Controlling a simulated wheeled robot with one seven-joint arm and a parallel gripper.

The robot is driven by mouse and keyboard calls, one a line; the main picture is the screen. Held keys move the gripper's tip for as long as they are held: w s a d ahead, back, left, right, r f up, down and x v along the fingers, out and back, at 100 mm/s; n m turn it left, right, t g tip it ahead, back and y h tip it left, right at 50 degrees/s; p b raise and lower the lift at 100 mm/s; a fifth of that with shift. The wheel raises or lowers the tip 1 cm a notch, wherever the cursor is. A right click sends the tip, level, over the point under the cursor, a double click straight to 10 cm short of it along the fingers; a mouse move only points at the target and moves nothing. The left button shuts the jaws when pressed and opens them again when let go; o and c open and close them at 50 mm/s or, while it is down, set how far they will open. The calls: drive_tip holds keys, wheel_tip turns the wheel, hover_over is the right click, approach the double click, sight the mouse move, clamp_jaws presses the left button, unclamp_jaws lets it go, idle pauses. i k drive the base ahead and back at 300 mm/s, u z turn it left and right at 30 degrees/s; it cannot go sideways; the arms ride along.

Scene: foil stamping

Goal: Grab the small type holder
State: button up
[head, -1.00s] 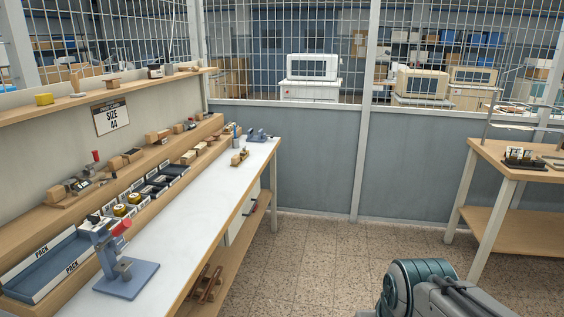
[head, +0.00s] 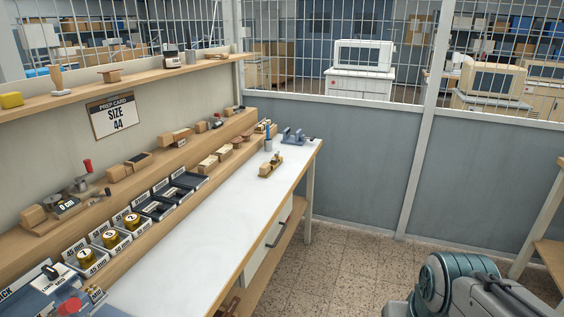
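I cannot tell for sure which thing is the small type holder. A small wooden piece with brass-coloured parts (head: 270,168) lies on the white bench top (head: 200,240), toward its far end. Several wooden block-like tools stand on the ledge behind the bench, among them one at the middle (head: 177,138) and one further left (head: 128,167). Lighter wooden blocks (head: 208,163) lie on the lower step. My gripper is out of view; only part of my arm shows at the bottom right.
A blue-grey fixture (head: 292,137) stands at the bench's far end. Labelled bins (head: 112,240) with brass rolls and dark trays (head: 186,180) line the bench's back. A red-knobbed press is cut off at bottom left. Floor (head: 345,270) right of the bench is clear.

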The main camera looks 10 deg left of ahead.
sight(266, 169)
drive_tip(key=z, duration=0.1)
drive_tip(key=i, duration=1.35)
drive_tip(key=z, duration=0.3)
drive_tip(key=i, duration=1.25)
drive_tip(key=u, duration=1.25)
drive_tip(key=i, duration=0.65)
drive_tip(key=u, duration=0.65)
